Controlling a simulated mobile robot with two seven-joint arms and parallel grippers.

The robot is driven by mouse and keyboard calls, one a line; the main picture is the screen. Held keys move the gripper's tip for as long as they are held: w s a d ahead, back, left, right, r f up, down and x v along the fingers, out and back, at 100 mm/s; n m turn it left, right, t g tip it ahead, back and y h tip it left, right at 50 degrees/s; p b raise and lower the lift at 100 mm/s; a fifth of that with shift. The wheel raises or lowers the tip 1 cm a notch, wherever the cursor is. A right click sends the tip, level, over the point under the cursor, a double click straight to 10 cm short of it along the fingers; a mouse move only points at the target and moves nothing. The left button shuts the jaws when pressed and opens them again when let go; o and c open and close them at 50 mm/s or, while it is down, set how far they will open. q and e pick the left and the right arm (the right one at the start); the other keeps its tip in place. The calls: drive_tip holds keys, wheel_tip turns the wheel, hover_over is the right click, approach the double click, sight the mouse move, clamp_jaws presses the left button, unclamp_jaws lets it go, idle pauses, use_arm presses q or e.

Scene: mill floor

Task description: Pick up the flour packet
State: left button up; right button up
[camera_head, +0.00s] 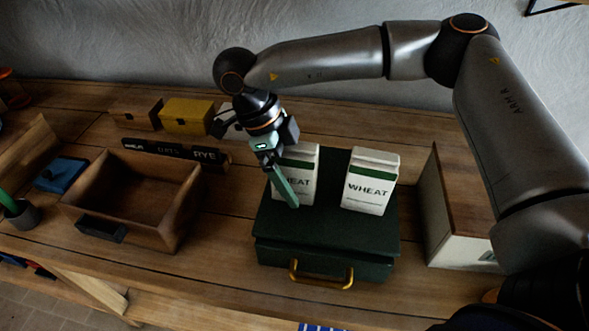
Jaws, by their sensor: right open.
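Two white packets with green bands, labelled WHEAT, stand upright on a dark green case (322,245). The left flour packet (303,176) is partly hidden behind my right gripper. The right flour packet (370,182) stands clear, a little apart from it. My right gripper (287,195) reaches down from above in front of the left packet, with a green finger across its face. It is open; I cannot tell whether a finger touches the packet. My left gripper does not show.
An empty open wooden box (185,215) stands left of the case. Behind it are a dark label board (175,152) reading RYE and a yellow box (186,116). A blue box (62,174) lies at far left. A white-and-wood box (437,215) stands right of the case.

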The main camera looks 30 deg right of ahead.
drive_tip(key=shift+c, duration=0.2)
clamp_jaws()
idle(0.6)
